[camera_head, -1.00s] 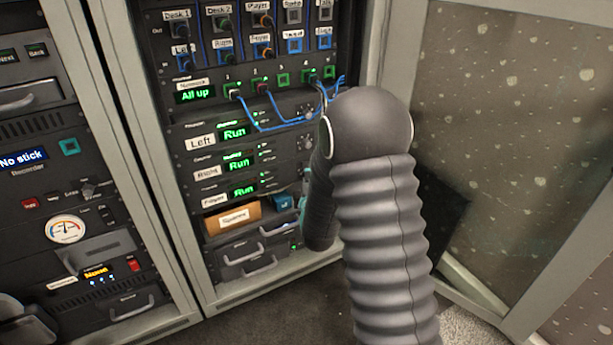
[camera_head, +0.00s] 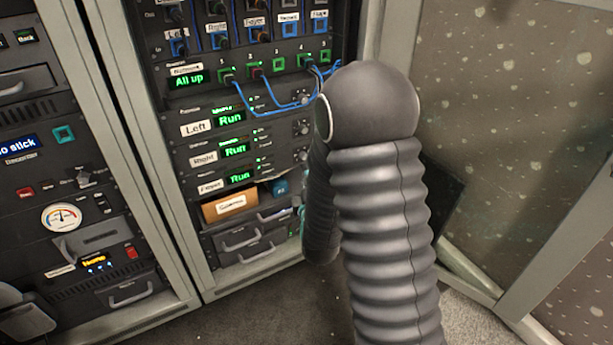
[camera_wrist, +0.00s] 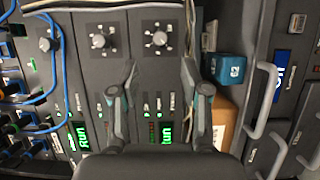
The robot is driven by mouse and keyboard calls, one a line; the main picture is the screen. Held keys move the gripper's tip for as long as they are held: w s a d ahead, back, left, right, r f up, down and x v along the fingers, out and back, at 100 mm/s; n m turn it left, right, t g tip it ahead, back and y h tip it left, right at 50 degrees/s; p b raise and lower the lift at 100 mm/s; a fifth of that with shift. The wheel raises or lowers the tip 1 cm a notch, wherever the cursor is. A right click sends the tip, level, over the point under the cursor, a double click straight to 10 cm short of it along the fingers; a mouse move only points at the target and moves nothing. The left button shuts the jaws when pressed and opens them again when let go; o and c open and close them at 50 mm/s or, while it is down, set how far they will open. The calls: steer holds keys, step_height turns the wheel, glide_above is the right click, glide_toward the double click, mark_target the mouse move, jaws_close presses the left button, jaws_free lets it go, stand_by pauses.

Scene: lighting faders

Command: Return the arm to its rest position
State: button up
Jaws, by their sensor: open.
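My arm, grey and ribbed, rises in the right middle of the head view, bent at a round dark joint, with its forearm hanging in front of the rack. My gripper (camera_wrist: 160,72) shows in the wrist view with its two dark, teal-trimmed fingers spread apart and nothing between them. In the head view the gripper is mostly hidden behind my arm. The equipment rack (camera_head: 183,235) shows an "All up" display (camera_head: 187,80) and three "Run" rows.
Blue cables (camera_head: 262,112) loop across the rack front close to my arm. An orange-brown labelled box (camera_head: 230,204) and a blue block (camera_head: 280,187) sit low in the rack, above drawers with handles (camera_head: 240,238). A second rack stands left. A speckled panel (camera_head: 500,130) is at right.

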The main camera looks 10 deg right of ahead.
steer(key=s+a+f+m+g+y, duration=0.1)
steer(key=s+f+m+g, duration=0.1)
steer(key=f+m+g, duration=0.3)
steer(key=s+f+m+g, duration=0.1)
steer(key=s+f+g, duration=0.1)
steer(key=f, duration=0.5)
steer(key=s+r+m+g+p, duration=0.1)
steer(key=s+r+m+g, duration=0.1)
steer(key=s+m+g, duration=0.4)
steer(key=s+d+r+m+p, duration=0.1)
steer(key=s+r+p, duration=0.2)
steer(key=s+r, duration=0.4)
steer(key=s+r+m+p, duration=0.2)
steer(key=s+r, duration=0.6)
steer(key=r, duration=0.7)
steer(key=s+d+r+m+p, duration=0.1)
steer(key=s+r+p, duration=0.3)
steer(key=s+r, duration=0.4)
step_height(320, 180, up, 4)
steer(key=shift+d+f+m+t+p, duration=0.3)
steer(key=shift+d+m+p, duration=0.1)
steer(key=shift+m, duration=0.3)
steer(key=shift+w, duration=0.1)
steer(key=shift+c, duration=0.4)
